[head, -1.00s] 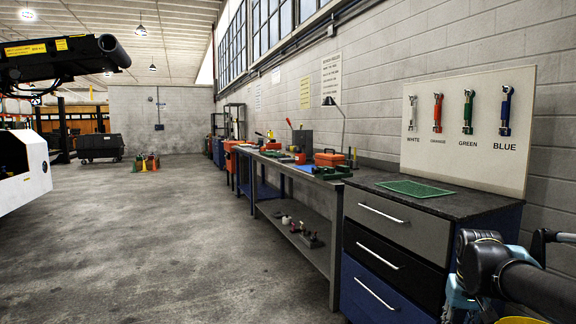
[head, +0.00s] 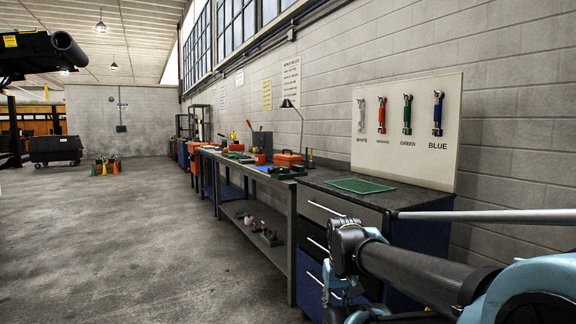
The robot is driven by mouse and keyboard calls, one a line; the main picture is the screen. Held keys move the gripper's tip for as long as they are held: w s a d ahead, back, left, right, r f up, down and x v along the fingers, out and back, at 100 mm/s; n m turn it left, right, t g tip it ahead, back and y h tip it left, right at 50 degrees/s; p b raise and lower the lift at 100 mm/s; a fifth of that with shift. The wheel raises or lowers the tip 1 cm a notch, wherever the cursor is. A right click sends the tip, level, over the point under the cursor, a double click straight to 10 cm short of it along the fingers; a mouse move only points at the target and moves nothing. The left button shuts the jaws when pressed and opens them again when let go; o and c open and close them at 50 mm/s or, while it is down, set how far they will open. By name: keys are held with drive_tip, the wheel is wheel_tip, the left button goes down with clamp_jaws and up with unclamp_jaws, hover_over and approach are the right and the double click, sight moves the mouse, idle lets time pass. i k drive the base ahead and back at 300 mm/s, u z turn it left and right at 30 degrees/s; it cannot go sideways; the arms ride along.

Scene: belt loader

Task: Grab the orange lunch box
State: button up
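The orange lunch box (head: 287,158) is a small box on the long grey workbench, near its right end and close to the wall. My gripper (head: 338,288) is at the lower middle of the head view, in front of the drawer cabinet, low and well apart from the lunch box. Its fingers are small and partly hidden by my arm, so I cannot tell whether they are open or shut.
The drawer cabinet (head: 316,215) carries a green mat (head: 360,185). A wrench board (head: 408,130) stands behind it. The workbench (head: 282,188) holds several tools, a lamp (head: 290,105) and a green item (head: 287,172).

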sight(286, 160)
drive_tip(key=u, duration=1.3)
drive_tip(key=i, duration=3.75)
drive_tip(key=z, duration=0.9)
